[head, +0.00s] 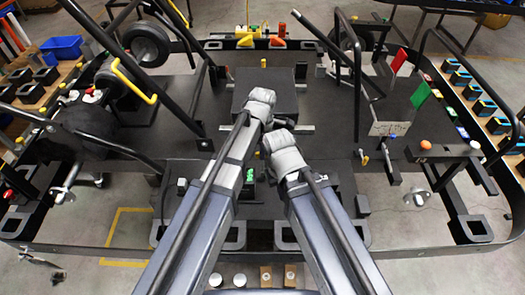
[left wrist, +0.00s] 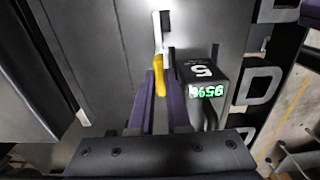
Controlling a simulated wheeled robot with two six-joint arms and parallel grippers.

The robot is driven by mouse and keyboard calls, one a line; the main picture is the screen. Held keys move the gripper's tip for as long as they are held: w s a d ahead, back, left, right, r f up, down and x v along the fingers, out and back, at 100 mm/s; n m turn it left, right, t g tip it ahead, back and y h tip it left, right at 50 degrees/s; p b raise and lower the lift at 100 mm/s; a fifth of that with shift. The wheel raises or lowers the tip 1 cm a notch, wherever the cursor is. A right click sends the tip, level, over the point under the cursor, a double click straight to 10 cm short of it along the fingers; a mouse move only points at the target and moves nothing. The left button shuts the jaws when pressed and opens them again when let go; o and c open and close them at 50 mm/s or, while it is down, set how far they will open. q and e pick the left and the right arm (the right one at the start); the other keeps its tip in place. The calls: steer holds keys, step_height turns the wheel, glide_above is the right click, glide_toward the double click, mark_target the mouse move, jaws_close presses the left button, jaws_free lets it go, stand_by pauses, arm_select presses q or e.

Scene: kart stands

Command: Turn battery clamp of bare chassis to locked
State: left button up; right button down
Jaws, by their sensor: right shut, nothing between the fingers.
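In the left wrist view the battery clamp shows as a pale metal lever with a yellow handle (left wrist: 158,80) on a dark plate (left wrist: 105,45). The lever points up in the picture. Beside it on the right stands a black battery (left wrist: 202,75) with a green 95% display. The purple fingers of my left gripper (left wrist: 160,82) lie on both sides of the yellow handle, close against it. In the head view my left gripper (head: 262,96) is over the middle of the dark chassis, its fingers hidden. My right gripper (head: 279,139) is close below it and shut, with nothing held.
Black posts and bars rise at left and right of the chassis. A red flag (head: 398,60) and a green flag (head: 420,94) stand at the right. A blue bin (head: 63,47) is on the left shelf. Hollow black blocks (left wrist: 257,92) lie right of the battery.

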arm_select(q)
jaws_close()
stand_by(0.6)
steer(key=shift+m, duration=0.3)
steer(key=m, duration=0.3)
steer(key=shift+m, duration=0.3)
steer(key=m, duration=0.4)
steer(key=shift+m, duration=0.3)
steer(key=m, duration=0.4)
steer(key=shift+m, duration=2.5)
